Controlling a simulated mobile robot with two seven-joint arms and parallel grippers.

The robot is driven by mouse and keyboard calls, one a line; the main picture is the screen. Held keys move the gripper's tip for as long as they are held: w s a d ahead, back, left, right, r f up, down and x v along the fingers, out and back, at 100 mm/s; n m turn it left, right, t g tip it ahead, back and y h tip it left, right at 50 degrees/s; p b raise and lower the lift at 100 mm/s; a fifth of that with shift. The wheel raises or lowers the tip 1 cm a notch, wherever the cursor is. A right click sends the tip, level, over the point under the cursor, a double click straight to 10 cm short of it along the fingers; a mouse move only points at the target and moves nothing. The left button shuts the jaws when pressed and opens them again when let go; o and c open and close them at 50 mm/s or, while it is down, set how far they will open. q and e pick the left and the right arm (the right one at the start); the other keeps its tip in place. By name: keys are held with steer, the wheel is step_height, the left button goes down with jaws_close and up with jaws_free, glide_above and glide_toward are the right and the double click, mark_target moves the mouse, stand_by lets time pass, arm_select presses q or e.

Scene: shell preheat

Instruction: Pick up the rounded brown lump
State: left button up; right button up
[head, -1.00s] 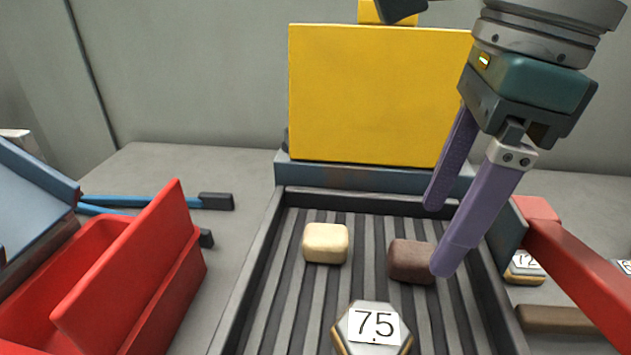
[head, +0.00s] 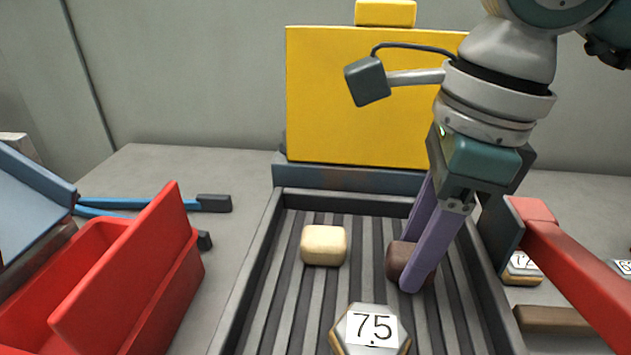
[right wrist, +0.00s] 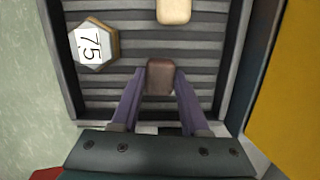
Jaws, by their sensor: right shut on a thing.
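The rounded brown lump (head: 396,260) sits on the ridged dark tray (head: 262,262), right of the middle. My right gripper (head: 408,265) is down at the lump with its purple fingers on either side, partly hiding it in the head view. In the right wrist view the brown lump (right wrist: 160,76) sits between the fingertips of my right gripper (right wrist: 160,82), which is shut on it. The lump appears to be still at tray level. My left gripper is not in view.
A cream lump (head: 324,246) lies left on the tray, and a hexagonal block marked 75 (head: 371,328) in front. A yellow panel (head: 360,95) stands behind. An open red box (head: 160,285) is at left, and a red bar (head: 570,265) slopes along the right.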

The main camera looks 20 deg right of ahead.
jaws_close()
steer(key=shift+r, duration=0.1)
